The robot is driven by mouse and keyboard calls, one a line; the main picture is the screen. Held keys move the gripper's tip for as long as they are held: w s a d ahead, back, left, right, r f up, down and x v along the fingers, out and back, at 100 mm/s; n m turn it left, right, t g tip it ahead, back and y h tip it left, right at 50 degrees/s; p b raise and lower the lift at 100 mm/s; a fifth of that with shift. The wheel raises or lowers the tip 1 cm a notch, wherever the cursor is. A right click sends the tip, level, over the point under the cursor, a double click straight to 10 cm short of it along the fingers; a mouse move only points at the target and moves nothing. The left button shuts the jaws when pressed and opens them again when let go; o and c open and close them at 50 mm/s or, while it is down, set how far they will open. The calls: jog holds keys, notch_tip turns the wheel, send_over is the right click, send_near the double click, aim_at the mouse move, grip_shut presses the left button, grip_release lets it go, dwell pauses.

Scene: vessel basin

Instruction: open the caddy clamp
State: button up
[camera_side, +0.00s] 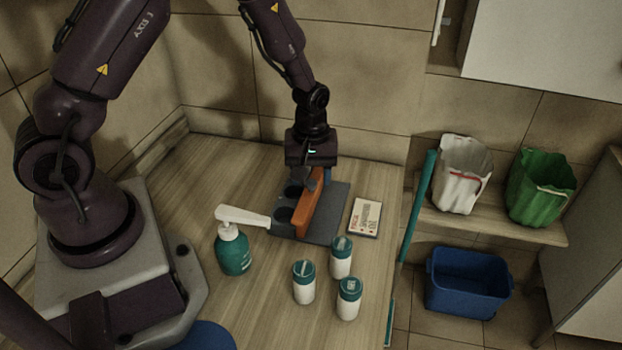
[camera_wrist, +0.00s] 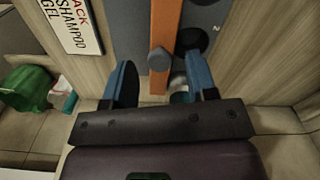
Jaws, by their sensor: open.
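The caddy is a dark grey block with round wells (camera_side: 325,228); its grey plate also shows in the wrist view (camera_wrist: 127,28). Its clamp is an orange bar (camera_side: 303,214) lying across it, seen in the wrist view (camera_wrist: 165,22) with a grey round knob (camera_wrist: 159,60) on it. My gripper (camera_side: 316,178) is over the far end of the caddy. In the wrist view my gripper's blue fingers (camera_wrist: 160,66) are apart, with the bar and knob appearing between them. I cannot tell whether a finger touches the knob.
A green pump bottle (camera_side: 233,250) stands left of the caddy. Several white bottles with green caps (camera_side: 304,282) stand in front. A label card (camera_side: 365,217) lies to the right. Beyond the counter edge are a white bag (camera_side: 462,175), a green bag (camera_side: 540,188) and a blue bin (camera_side: 467,285).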

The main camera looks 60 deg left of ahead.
jog(key=shift+f, duration=0.8)
grip_shut()
jog(key=w+d, duration=0.3)
jog(key=shift+w+d, duration=0.4)
grip_release()
jog(key=shift+r, duration=0.1)
notch_tip(320, 180, up, 13)
